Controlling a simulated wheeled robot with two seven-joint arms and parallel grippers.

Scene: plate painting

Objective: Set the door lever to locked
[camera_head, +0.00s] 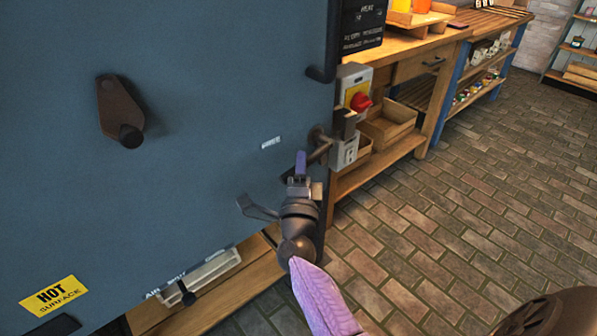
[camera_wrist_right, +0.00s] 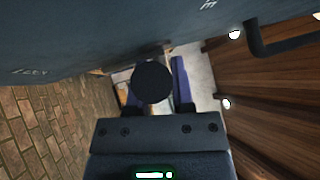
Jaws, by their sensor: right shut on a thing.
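The door lever (camera_head: 320,140) is a dark bar at the right edge of the blue-grey kiln door (camera_head: 200,60). My right gripper (camera_head: 308,163) is at this lever, with its purple-blue fingers closed around its end. In the right wrist view, the lever's dark round end (camera_wrist_right: 152,82) lies between the fingers of my right gripper (camera_wrist_right: 155,85) and partly hides them. A small pale label (camera_head: 270,143) is on the door left of the lever; its text is too small to read. My left gripper is not in view.
A grey box with a red knob (camera_head: 361,102) stands just behind the lever. A dark pivoting piece (camera_head: 118,108) and a yellow hot surface sign (camera_head: 54,295) are on the door. A wooden workbench (camera_head: 430,50) stands behind. The brick floor at right is clear.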

